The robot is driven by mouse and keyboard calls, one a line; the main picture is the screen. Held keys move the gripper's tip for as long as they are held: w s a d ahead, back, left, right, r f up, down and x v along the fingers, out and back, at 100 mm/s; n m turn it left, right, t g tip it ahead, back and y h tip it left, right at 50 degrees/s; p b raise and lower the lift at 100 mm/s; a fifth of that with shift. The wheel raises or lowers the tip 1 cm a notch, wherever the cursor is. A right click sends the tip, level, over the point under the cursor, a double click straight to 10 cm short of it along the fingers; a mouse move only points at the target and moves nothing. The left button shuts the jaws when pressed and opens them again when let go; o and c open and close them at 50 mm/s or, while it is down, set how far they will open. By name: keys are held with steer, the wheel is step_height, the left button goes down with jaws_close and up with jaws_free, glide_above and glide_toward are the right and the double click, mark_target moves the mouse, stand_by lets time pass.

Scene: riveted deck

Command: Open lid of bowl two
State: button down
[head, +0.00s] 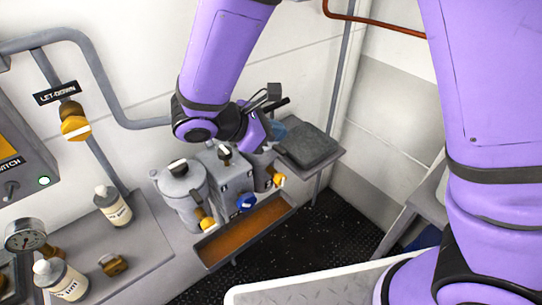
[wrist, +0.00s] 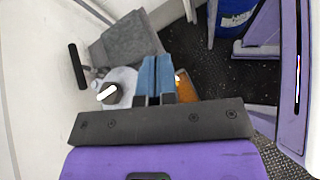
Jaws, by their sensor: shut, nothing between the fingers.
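Two grey lidded bowls stand at the wall with a grey box (head: 232,180) between them. The left bowl (head: 182,197) has a round lid with a dark knob. The right bowl (head: 263,172), behind my arm's end, is mostly hidden; no number shows on either. My gripper (head: 280,132) is over the right bowl, its fingers shut and empty. In the wrist view the blue fingers (wrist: 155,80) are together, just right of a pale round lid (wrist: 122,80) with a black, white-striped knob (wrist: 108,94). I cannot tell whether the fingers touch the lid.
A dark grey folded cloth (head: 309,146) lies on a shelf beyond the bowls. A black bar (wrist: 77,65) sticks up near the wall. An orange-brown tray (head: 245,232) sits below the taps. Bottles (head: 113,207) stand on the left counter.

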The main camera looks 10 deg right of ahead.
steer(key=s+a+f+n+t+h, duration=0.1)
steer(key=s+a+f+n+t, duration=0.1)
steer(key=a+f+n+t, duration=0.35)
steer(key=w+d+f, duration=0.5)
steer(key=shift+w+f+g, duration=0.3)
steer(key=shift+w+g, duration=0.1)
steer(key=shift+g, duration=0.05)
steer(key=shift+d, duration=0.2)
